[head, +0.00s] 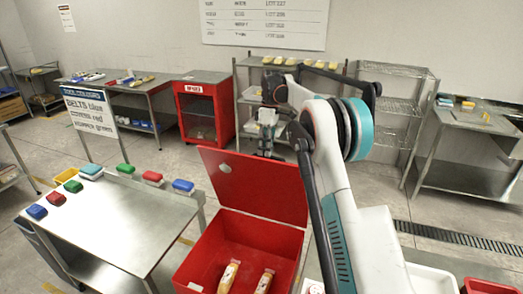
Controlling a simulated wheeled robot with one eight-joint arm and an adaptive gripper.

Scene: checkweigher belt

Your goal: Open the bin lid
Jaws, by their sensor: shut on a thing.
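The red bin (208,262) stands at the lower middle with its mouth open. Its red lid (255,185) is tilted up steeply at the back of the bin. A small pale round patch shows on the lid near its left edge. My gripper (265,151) is at the top edge of the lid and shut on it; the exact contact is partly hidden. Two yellow-and-red packs, a left one (228,276) and a right one (265,281), lie inside the bin.
A steel table (125,222) with blue, red and green blocks stands left of the bin. A sign (90,110) stands behind it. A red cabinet (204,108) and wire shelves (395,100) line the back. White and red trays sit at the lower right. Floor behind the bin is open.

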